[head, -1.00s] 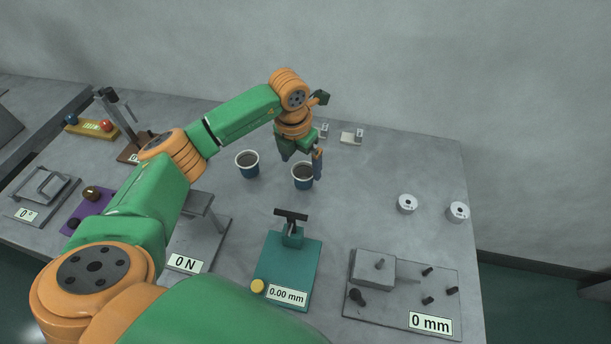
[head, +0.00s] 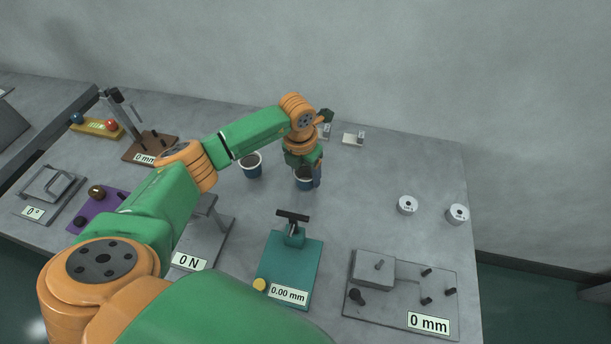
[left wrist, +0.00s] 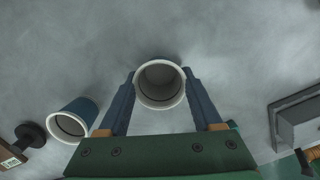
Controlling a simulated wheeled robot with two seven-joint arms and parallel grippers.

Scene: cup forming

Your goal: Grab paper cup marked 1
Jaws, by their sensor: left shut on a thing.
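A blue paper cup with a white rim (head: 304,178) stands on the grey table under my left gripper (head: 308,176). In the left wrist view the same cup (left wrist: 160,84) sits between the two blue fingers of my left gripper (left wrist: 160,88), which is shut on its sides. A second blue cup (head: 251,166) stands to its left and shows at the lower left of the left wrist view (left wrist: 73,121). No number is readable on either cup. My right gripper is not in view.
A teal gauge stand (head: 290,268) is in front of the held cup. A grey fixture plate (head: 402,295) is at the front right. A small pale block (head: 352,140) is behind.

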